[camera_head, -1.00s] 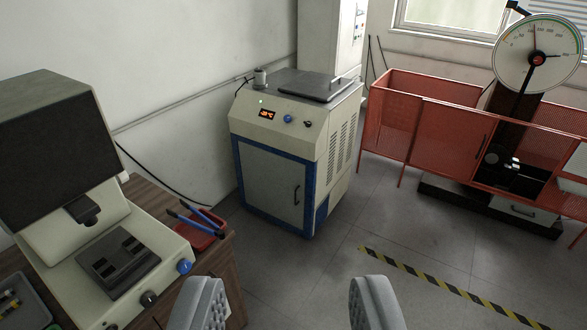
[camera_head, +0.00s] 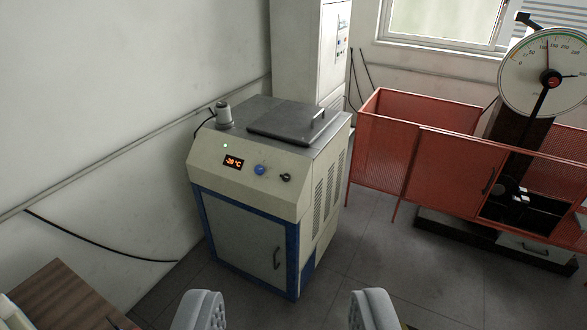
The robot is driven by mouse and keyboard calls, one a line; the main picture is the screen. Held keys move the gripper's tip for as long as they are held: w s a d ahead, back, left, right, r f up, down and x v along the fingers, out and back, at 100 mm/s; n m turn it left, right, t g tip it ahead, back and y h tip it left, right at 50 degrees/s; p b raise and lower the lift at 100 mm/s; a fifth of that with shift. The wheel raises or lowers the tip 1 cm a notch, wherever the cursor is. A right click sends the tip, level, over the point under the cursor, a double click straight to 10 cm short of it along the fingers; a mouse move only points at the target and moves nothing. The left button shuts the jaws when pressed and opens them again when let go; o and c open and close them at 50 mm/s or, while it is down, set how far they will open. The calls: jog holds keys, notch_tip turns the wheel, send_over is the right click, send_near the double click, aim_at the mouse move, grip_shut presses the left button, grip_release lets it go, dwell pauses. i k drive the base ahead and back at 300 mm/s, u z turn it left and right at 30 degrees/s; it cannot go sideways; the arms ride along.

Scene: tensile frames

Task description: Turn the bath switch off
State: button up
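The bath (camera_head: 250,235) is a cream and blue floor cabinet with a grey top and a dark lid (camera_head: 287,121). Its sloped front panel carries a lit green lamp (camera_head: 225,146), an orange display (camera_head: 234,161), a blue knob (camera_head: 260,170) and a small dark switch (camera_head: 286,178). The display seems to read -20 °C. I cannot tell which way the switch points. My gripper (camera_head: 285,315) is open and empty at the bottom of the view, nearer to me than the bath and apart from it.
A red mesh guard (camera_head: 410,150) stands right of the bath, around a test machine with a round dial (camera_head: 545,72). A wooden table (camera_head: 62,298) is at the lower left. A tall white cabinet (camera_head: 305,50) stands behind. The floor (camera_head: 375,255) between bath and guard is clear.

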aim_at(285, 177)
jog(key=u, duration=0.1)
jog(key=k, duration=0.6)
jog(key=z, duration=0.4)
jog(key=i, duration=2.2)
jog(key=u, duration=0.8)
jog(key=i, duration=0.4)
jog(key=u, duration=0.25)
